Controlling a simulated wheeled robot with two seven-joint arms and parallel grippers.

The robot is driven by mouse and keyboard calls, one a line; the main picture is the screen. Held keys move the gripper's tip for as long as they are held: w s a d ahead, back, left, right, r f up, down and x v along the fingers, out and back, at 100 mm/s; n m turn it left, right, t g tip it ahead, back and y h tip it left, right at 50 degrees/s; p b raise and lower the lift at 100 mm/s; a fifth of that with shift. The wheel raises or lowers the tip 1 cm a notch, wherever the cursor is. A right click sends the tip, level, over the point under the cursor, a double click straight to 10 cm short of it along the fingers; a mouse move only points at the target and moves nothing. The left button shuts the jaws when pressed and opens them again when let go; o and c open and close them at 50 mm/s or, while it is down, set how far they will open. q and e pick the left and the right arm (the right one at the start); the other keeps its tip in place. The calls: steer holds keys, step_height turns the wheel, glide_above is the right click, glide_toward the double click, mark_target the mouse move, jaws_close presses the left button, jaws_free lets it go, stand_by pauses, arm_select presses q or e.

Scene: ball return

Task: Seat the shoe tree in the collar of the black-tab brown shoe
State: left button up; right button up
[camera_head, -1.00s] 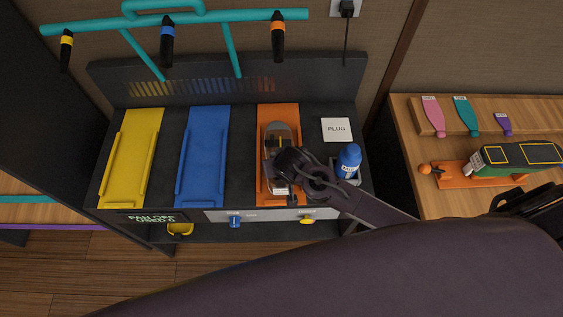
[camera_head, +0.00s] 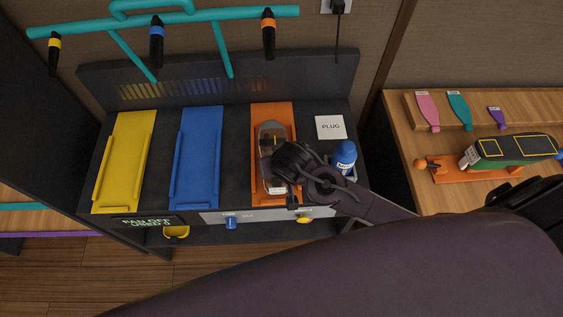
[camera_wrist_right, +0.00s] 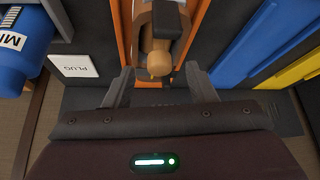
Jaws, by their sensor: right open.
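A shoe (camera_head: 268,131) with a grey, rounded toe lies on the orange ramp (camera_head: 285,112), its toe away from me. My right gripper (camera_head: 278,166) is over its heel half and hides much of it. In the right wrist view, a tan wooden piece with a rounded knob (camera_wrist_right: 158,65), seemingly the shoe tree, shows under a black block (camera_wrist_right: 168,20). My right gripper (camera_wrist_right: 159,75) is open, its fingers on either side of the knob and apart from it. Whether the tree sits in the collar cannot be told. My left gripper is not in view.
Blue (camera_head: 200,125) and yellow (camera_head: 128,130) ramps lie empty to the left. A wooden table (camera_head: 405,125) at right holds a green shoe-like object (camera_head: 512,152) and coloured tags.

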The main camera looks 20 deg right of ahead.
steer(key=v, duration=0.6)
steer(key=shift+r+b, duration=0.15)
steer(key=shift+b, duration=0.3)
